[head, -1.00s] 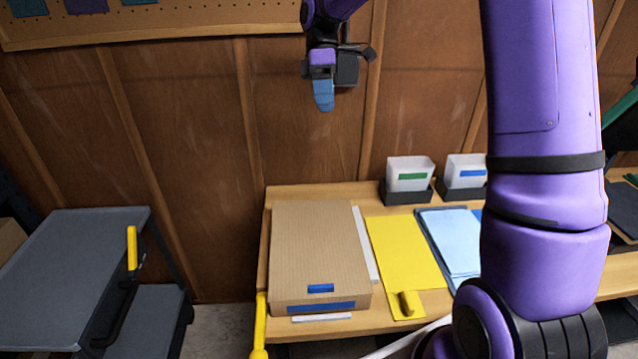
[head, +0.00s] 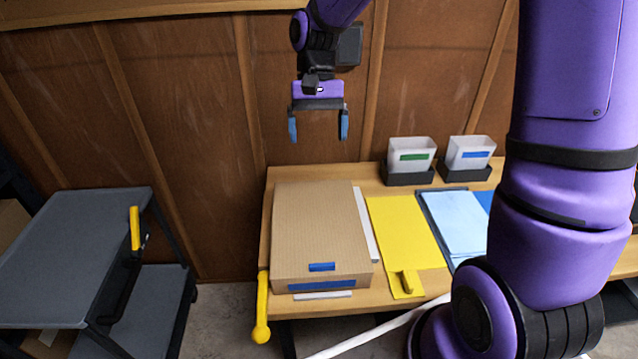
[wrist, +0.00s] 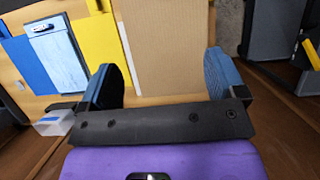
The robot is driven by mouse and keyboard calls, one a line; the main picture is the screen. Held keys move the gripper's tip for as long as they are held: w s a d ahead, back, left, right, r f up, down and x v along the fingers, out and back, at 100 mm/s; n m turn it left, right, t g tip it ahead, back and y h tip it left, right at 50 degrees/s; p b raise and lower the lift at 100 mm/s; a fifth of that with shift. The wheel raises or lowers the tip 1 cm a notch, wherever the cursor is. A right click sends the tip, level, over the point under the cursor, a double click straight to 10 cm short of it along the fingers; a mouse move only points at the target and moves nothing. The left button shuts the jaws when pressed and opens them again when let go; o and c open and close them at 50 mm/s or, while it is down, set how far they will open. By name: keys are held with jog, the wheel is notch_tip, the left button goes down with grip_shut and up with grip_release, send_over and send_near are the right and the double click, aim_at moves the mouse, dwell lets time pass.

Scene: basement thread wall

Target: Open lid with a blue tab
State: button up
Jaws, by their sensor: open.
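A flat cardboard box (head: 318,225) lies on the wooden table. Its lid is shut and carries a small blue tab (head: 321,267) near the front edge. A blue strip (head: 321,286) runs along the box's front face. My gripper (head: 318,128) hangs above and behind the back edge of the box, with its two blue fingers spread wide and nothing between them. In the wrist view part of the box lid (wrist: 168,50) shows beyond the open fingers; the blue tab is not seen there.
A yellow board (head: 405,232) with a raised grip and a light-blue clipboard (head: 455,225) lie right of the box. Two white bins (head: 411,150) stand behind them. A grey cart (head: 70,245) is at left. A yellow handle (head: 262,305) sits at the table's front-left corner.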

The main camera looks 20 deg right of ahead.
jog(key=x, duration=1.1)
grip_shut()
dwell(0.3)
dwell(1.0)
grip_release()
dwell(0.3)
jog(key=v, duration=1.1)
